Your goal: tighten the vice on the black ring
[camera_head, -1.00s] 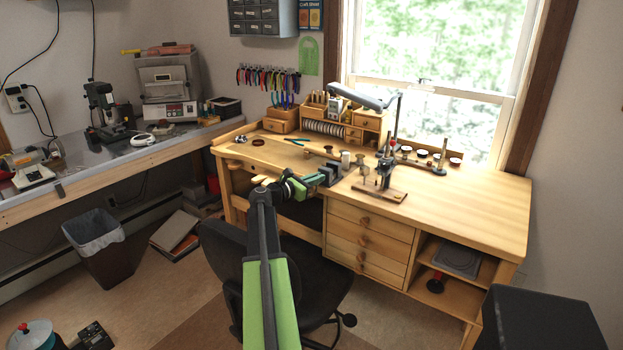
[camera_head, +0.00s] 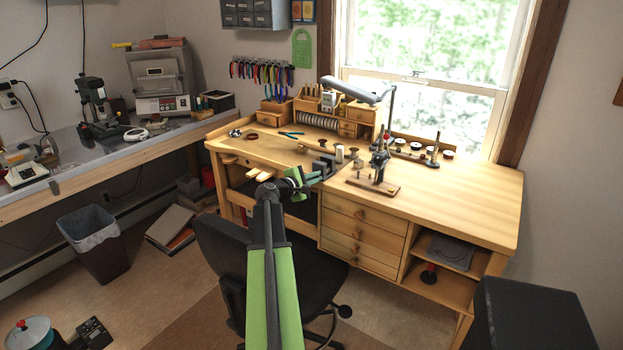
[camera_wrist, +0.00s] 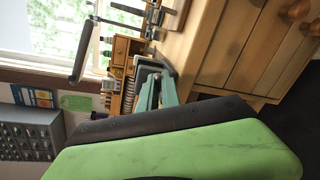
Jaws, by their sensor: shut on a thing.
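The vice (camera_head: 326,167), dark grey with green parts, is at the front edge of the wooden bench. In the wrist view its grey-green body (camera_wrist: 168,92) shows beyond my gripper. My green and black gripper (camera_head: 300,183) is at the vice's near left end, shut on what appears to be the vice's handle. The handle itself is hidden by the fingers. In the wrist view a large green finger with a dark pad (camera_wrist: 160,118) fills the foreground. I cannot make out the black ring in the vice; the jaws are too small and partly covered.
A stand on a wooden base (camera_head: 374,187) is just right of the vice. A dark brown ring-shaped item (camera_head: 251,136) and pliers (camera_head: 291,134) lie on the bench top. A black chair (camera_head: 225,255) stands below my arm.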

